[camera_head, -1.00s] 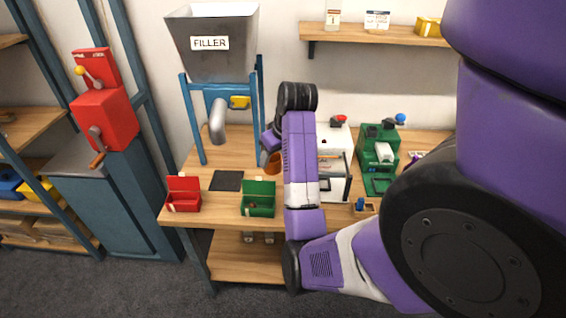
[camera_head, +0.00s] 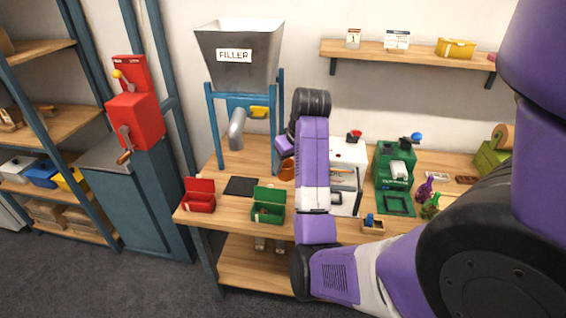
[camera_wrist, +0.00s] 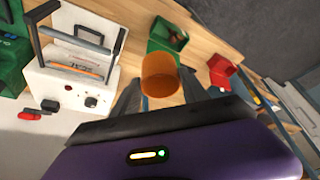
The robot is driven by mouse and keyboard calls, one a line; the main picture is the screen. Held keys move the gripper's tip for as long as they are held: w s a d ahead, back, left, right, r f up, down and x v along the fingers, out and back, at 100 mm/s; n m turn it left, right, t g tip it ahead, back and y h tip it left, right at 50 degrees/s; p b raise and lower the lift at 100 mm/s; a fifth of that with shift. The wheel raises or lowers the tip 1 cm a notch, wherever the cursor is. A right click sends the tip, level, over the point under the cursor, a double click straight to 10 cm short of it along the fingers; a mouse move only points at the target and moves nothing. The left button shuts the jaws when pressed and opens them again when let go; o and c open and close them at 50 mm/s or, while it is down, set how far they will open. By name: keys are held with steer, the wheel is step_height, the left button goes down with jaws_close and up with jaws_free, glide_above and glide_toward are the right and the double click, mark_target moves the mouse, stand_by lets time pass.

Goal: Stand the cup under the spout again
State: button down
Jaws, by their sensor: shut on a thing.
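An orange-brown cup (camera_wrist: 160,74) is held between the fingers of my gripper (camera_wrist: 158,100) in the wrist view, its open mouth visible. In the head view the cup (camera_head: 286,169) shows just left of my arm, above the bench, and my gripper is mostly hidden behind the arm. The grey spout (camera_head: 237,130) hangs from the hopper marked FILLER (camera_head: 237,55), to the left of the cup. A dark flat pad (camera_head: 241,187) lies on the bench near the spout, clear of the cup.
An open red box (camera_head: 200,199) and an open green box (camera_head: 268,208) stand at the bench's front edge. A white machine (camera_head: 347,160) and a green machine (camera_head: 393,175) stand to the right. A blue frame (camera_head: 215,130) carries the hopper.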

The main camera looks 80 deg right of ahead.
stand_by(0.3)
steer(key=shift+w+d+r+m, duration=0.4)
steer(key=shift+w+d+r, duration=0.1)
steer(key=shift+w+d, duration=0.25)
steer(key=shift+w+a+f, duration=0.25)
steer(key=shift+w, duration=0.2)
steer(key=shift+w+a+f, duration=0.2)
steer(key=shift+w, duration=0.25)
steer(key=w+a+f+n+y+b, duration=0.1)
steer(key=w+a+f+n+b, duration=0.1)
steer(key=w+a+f, duration=0.65)
steer(key=w+a+f+n+b, duration=0.2)
steer(key=w+a+f, duration=0.25)
steer(key=a, duration=0.65)
steer(key=a+f+n+b, duration=0.1)
steer(key=a+f, duration=0.3)
steer(key=a, duration=0.5)
steer(key=a+f+n+t+y+b, duration=0.1)
steer(key=a+f+n, duration=0.1)
steer(key=a+f, duration=0.3)
steer(key=s+a+f+n+y+b, duration=0.1)
steer(key=a+f, duration=0.3)
steer(key=a, duration=1)
steer(key=shift+f+n, duration=0.35)
steer(key=shift+n, duration=0.45)
steer(key=shift+s, duration=0.1)
